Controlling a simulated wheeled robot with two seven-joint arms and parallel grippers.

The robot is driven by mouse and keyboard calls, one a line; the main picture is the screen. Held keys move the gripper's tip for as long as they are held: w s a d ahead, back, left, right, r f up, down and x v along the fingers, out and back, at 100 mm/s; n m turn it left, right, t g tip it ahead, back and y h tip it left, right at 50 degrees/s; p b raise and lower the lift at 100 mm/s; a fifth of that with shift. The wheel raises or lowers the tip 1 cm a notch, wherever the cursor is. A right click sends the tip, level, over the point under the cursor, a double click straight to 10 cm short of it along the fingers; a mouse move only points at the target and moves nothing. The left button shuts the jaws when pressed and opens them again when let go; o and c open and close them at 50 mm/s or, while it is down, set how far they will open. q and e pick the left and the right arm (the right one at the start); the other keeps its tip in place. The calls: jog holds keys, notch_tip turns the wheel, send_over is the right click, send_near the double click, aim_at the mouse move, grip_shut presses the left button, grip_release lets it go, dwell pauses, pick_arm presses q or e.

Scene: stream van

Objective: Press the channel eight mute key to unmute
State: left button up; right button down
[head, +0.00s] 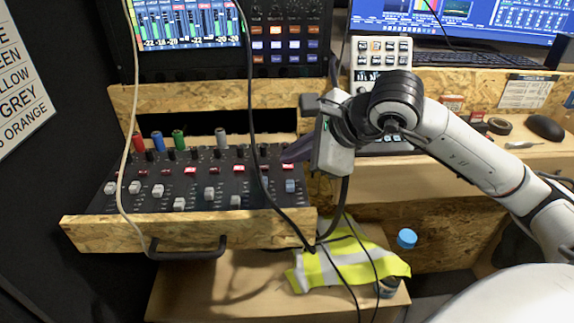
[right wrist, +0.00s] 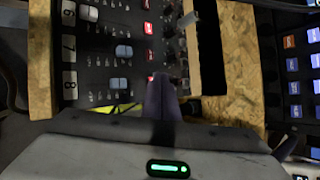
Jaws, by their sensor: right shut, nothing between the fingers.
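The mixer (head: 222,180) sits in a wooden tray, with a row of red mute keys across it. The channel eight mute key (head: 288,167) is at the right end of the row and looks lit red. It also shows in the right wrist view (right wrist: 151,78), in line with the "8" label (right wrist: 69,80), partly covered by the fingertips. My right gripper (head: 289,157) is shut and empty, its dark fingers pointing left and down at that key. In the right wrist view its tips (right wrist: 160,84) are right at the key; I cannot tell whether they touch. My left gripper is not in view.
The channel eight fader (head: 290,186) stands just in front of the key. Loose cables hang across the tray. A button panel (head: 382,52) stands behind my right arm. A yellow vest (head: 345,262) lies below the tray.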

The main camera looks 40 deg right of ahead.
jog(key=shift+f, duration=0.25)
jog(key=shift+r, duration=0.8)
notch_tip(320, 180, up, 6)
jog(key=p, duration=0.4)
dwell(0.3)
jog(key=shift+f, duration=0.1)
